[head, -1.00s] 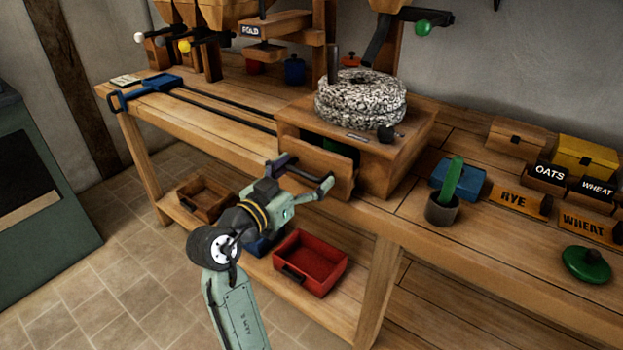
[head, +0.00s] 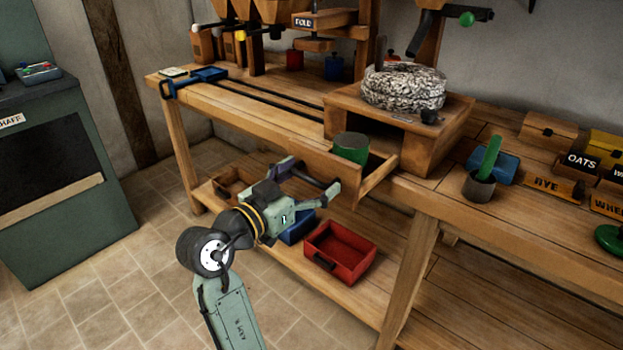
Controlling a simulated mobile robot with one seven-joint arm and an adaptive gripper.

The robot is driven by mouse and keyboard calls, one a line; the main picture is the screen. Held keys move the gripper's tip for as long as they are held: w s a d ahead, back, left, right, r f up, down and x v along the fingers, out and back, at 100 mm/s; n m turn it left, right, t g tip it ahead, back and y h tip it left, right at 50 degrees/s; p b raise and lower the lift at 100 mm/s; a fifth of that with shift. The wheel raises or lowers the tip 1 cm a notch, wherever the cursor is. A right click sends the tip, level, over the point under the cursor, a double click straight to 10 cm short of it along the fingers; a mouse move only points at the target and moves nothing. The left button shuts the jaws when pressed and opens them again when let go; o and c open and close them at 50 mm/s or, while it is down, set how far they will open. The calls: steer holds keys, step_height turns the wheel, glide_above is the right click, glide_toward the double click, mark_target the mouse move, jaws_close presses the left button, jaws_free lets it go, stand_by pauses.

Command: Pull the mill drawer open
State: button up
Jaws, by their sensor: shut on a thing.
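The mill is a wooden box (head: 445,128) with a speckled round stone (head: 403,88) on top, standing on the bench. Its drawer (head: 322,163) is pulled well out of the box's front. A green round thing (head: 351,147) sits inside the drawer. My gripper (head: 319,188) is at the drawer's front, its two fingers reaching to the front panel, and it is shut on the drawer's handle. The handle itself is mostly hidden by the fingers.
On the lower shelf are a red bin (head: 341,251), a blue bin (head: 299,228) and a wooden bin (head: 233,186). Tiled floor is open at the left.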

steer(key=shift+s+d+f, duration=0.1)
steer(key=o, duration=1.4)
steer(key=shift+s+a, duration=0.2)
steer(key=shift+a, duration=0.05)
steer(key=v, duration=1.1)
steer(key=shift+s, duration=0.2)
